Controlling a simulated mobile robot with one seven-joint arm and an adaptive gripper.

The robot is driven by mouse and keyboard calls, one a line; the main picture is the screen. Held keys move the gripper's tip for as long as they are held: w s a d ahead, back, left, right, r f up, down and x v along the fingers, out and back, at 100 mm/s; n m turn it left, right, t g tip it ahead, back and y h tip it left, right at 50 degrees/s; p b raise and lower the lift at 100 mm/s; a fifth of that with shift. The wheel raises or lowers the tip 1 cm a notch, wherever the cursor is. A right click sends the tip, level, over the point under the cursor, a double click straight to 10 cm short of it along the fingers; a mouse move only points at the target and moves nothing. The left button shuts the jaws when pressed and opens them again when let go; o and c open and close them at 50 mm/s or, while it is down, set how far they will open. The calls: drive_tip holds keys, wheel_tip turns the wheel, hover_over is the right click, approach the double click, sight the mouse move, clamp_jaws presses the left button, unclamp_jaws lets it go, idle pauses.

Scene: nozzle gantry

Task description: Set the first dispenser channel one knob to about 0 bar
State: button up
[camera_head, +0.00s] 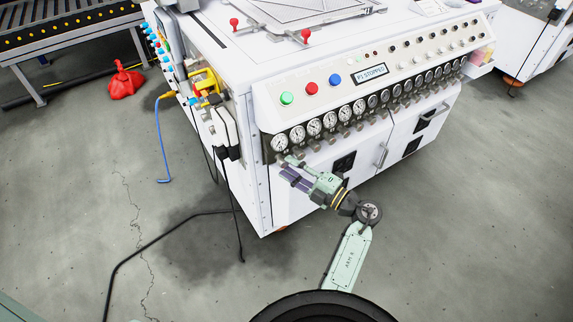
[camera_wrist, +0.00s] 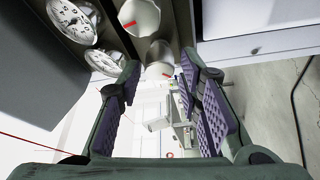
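In the head view a row of round pressure gauges (camera_head: 314,126) runs along the cabinet front with small grey knobs below it. My gripper (camera_head: 285,163) is at the left end of this row, just under the leftmost gauge (camera_head: 280,142), and hides the knob there. In the wrist view my gripper (camera_wrist: 160,75) is open, its purple-padded fingers apart. A pale cylindrical knob (camera_wrist: 159,52) with a red mark lies just beyond the fingertips, between them; contact cannot be told. A second red-marked knob (camera_wrist: 139,16) and a gauge (camera_wrist: 72,18) are farther up. The readings are too small to tell.
Green, red and blue buttons (camera_head: 311,89) and a small display (camera_head: 370,74) sit above the gauges. Cabinet doors with a handle (camera_head: 381,155) are below. A black cable (camera_head: 170,231) lies on the floor at left. Open floor surrounds the cabinet front.

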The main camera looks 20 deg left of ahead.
drive_tip(key=v, duration=0.9)
drive_tip(key=shift+d, duration=0.4)
drive_tip(key=shift+s+f, duration=0.1)
